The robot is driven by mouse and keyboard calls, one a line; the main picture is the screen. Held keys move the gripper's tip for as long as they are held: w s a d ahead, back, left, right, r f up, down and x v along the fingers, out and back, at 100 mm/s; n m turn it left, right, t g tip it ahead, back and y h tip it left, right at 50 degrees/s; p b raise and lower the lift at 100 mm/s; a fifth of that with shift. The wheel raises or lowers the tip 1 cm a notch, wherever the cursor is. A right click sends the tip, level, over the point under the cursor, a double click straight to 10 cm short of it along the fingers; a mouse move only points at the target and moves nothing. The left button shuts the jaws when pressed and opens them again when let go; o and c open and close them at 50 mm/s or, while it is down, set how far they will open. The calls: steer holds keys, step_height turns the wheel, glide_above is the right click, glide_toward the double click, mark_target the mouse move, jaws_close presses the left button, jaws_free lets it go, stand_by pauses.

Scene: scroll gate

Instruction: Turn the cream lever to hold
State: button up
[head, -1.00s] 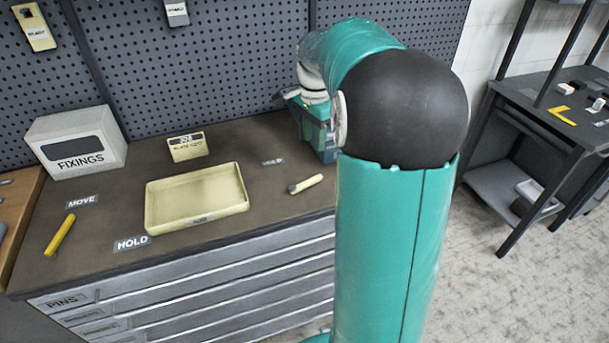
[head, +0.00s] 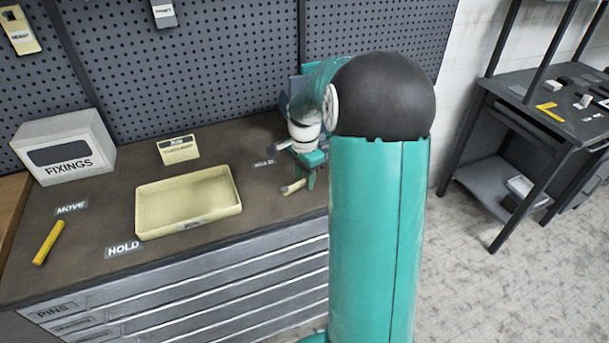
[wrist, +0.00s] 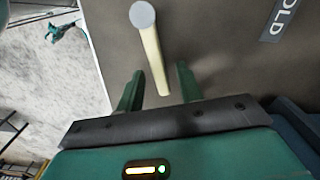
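The cream lever (head: 292,187) lies near the front right edge of the bench top, right of the cream tray. In the wrist view the lever (wrist: 151,52) runs from a round grey pivot cap (wrist: 143,15) down to its free end. My gripper (wrist: 159,72) is open, with one finger on each side of the free end and a visible gap on both sides. In the head view my gripper (head: 308,176) is just above the lever and partly hides it. A hold label (wrist: 288,17) lies on the bench to the right of the lever.
A shallow cream tray (head: 228,208) sits left of the lever. A FIXINGS box (head: 62,145) and a small cream sign (head: 178,149) stand behind.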

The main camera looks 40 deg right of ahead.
jaws_close()
steer(key=shift+w+n, duration=0.1)
steer(key=shift+n, duration=0.2)
steer(key=shift+w+a+n, duration=0.15)
steer(key=shift+w+n, duration=0.55)
steer(key=shift+n, duration=0.4)
steer(key=n, duration=0.1)
steer(key=w+n, duration=0.1)
steer(key=shift+w+a+r+n, duration=0.1)
steer(key=shift+w+a+n, duration=0.1)
steer(key=shift+a+n, duration=0.1)
steer(key=n, duration=0.1)
steer(key=w+a+n, duration=0.1)
steer(key=n, duration=0.1)
steer(key=w+n, duration=0.1)
steer(key=shift+a+n, duration=0.25)
steer(key=shift+n, duration=0.05)
steer(key=shift+w+a+n, duration=0.3)
steer(key=shift+a+n, duration=0.35)
steer(key=shift+n, duration=0.65)
steer(key=shift+w+a+n, duration=0.3)
steer(key=shift+a+n, duration=0.35)
steer(key=shift+n, duration=0.65)
jaws_free()
